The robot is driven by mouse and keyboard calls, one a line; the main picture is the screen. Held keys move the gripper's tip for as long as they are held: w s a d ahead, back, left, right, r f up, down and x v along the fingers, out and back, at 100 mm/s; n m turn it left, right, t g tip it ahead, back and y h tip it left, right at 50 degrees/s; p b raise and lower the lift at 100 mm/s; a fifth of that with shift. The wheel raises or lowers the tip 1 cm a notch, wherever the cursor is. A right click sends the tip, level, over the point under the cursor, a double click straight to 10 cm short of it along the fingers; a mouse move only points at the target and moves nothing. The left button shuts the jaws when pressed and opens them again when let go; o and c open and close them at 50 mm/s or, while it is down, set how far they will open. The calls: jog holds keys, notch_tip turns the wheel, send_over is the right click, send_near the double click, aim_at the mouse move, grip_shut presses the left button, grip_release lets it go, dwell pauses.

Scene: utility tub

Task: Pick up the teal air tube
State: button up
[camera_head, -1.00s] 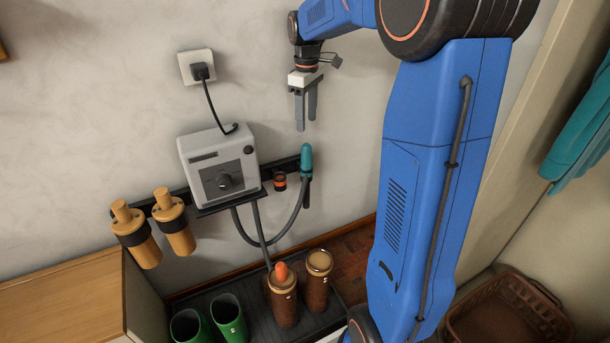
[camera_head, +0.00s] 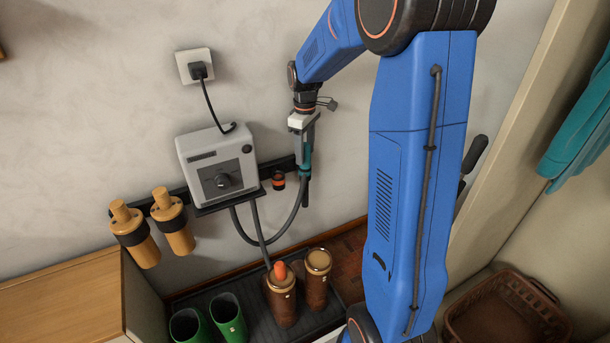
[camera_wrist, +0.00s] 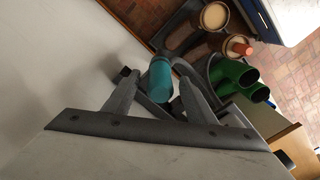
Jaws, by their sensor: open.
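The teal air tube (camera_head: 308,161) hangs upright in the holder on the black wall rail, with a grey hose curving from its lower end. It also shows in the wrist view (camera_wrist: 161,80), between the two fingers of my gripper (camera_wrist: 156,92). In the head view my gripper (camera_head: 303,150) points down over the tube and hides part of it. The fingers are open, one on each side of the tube. I cannot tell whether either finger touches it.
A grey box unit (camera_head: 217,166) sits left of the tube, plugged into a wall socket (camera_head: 195,66). An empty orange-ringed holder (camera_head: 278,181) is close by. Tan cylinders (camera_head: 174,222) hang further left. Brown boots (camera_head: 283,297) and green boots (camera_head: 229,318) stand on a tray below.

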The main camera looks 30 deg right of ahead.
jog(key=shift+f, duration=0.5)
jog(key=c, duration=1.1)
jog(key=shift+c, duration=0.2)
notch_tip(320, 180, up, 28)
